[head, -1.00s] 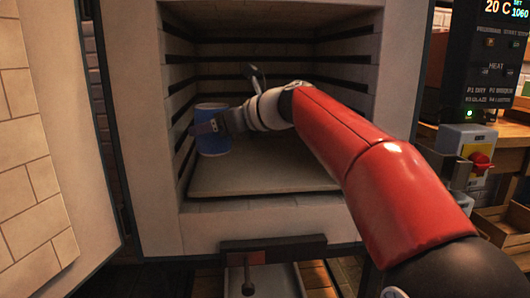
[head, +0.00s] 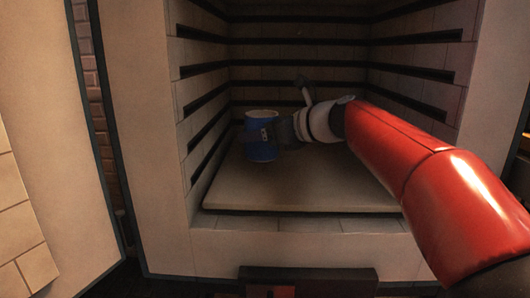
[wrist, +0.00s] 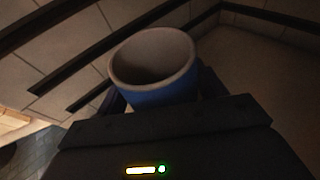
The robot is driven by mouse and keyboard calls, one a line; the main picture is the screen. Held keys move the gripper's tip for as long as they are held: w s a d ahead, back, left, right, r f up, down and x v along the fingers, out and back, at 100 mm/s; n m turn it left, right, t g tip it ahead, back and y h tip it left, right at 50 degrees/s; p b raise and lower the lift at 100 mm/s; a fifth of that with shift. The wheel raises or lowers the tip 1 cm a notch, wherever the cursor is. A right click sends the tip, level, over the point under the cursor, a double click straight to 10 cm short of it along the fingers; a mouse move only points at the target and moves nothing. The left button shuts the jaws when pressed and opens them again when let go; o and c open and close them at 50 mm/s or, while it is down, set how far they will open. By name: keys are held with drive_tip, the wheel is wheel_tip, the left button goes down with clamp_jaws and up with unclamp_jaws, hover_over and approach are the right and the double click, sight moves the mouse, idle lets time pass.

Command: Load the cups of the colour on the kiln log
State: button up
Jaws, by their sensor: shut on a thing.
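A blue cup (head: 262,150) with a pale rim and inside stands upright in the kiln, over the left part of the kiln shelf (head: 300,190). My gripper (head: 272,135) reaches in from the right and is shut on the cup. In the wrist view the cup (wrist: 155,70) sits between the fingers, with its open mouth showing and empty. I cannot tell whether the cup's base touches the shelf. The kiln log is not in view.
The kiln's slotted side walls (head: 205,100) stand close to the left of the cup. The open kiln door (head: 45,150) is at the far left. The shelf is bare to the right and in front, under my arm.

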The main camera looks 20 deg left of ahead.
sight(262, 146)
drive_tip(key=shift+f+b, duration=0.55)
drive_tip(key=shift+f, duration=1.05)
drive_tip(key=shift+f, duration=0.2)
drive_tip(key=o, duration=1.1)
drive_tip(key=shift+o, duration=0.2)
drive_tip(key=shift+r, duration=0.15)
drive_tip(key=p+v, duration=0.1)
drive_tip(key=v, duration=1.1)
